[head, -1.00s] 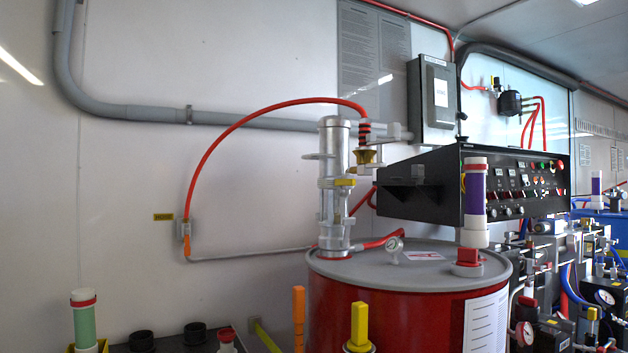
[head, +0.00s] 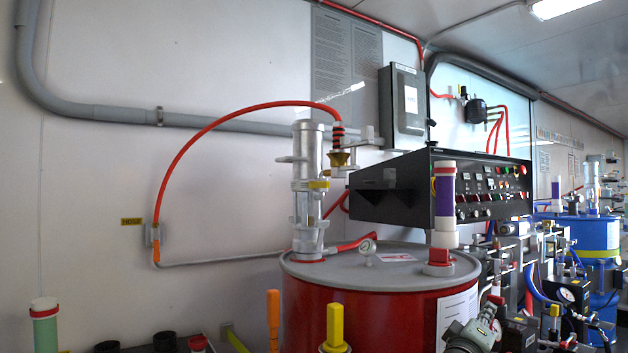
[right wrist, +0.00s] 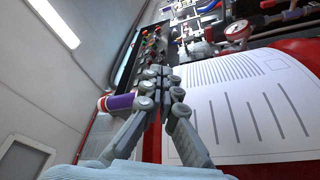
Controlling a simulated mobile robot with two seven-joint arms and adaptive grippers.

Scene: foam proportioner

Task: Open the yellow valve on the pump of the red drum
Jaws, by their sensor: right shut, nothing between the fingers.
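The red drum (head: 370,320) stands in the middle of the head view, with a grey lid. A clear and silver pump (head: 308,200) stands upright on the left of the lid. A small yellow valve handle (head: 318,185) sits across the pump at mid-height. My right gripper (head: 492,302) is at the lower right, in front of the drum's right side, well away from the valve. In the right wrist view its fingers (right wrist: 162,76) are together and empty, in front of the drum's white label (right wrist: 255,105). My left gripper is not in view.
A red hose (head: 205,135) arcs from the wall to the brass fitting (head: 341,160) beside the pump. A black control box (head: 400,200) sits behind the drum. A purple cylinder (head: 445,195) stands on the lid's right. Orange (head: 273,315) and yellow (head: 336,322) handles rise in front.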

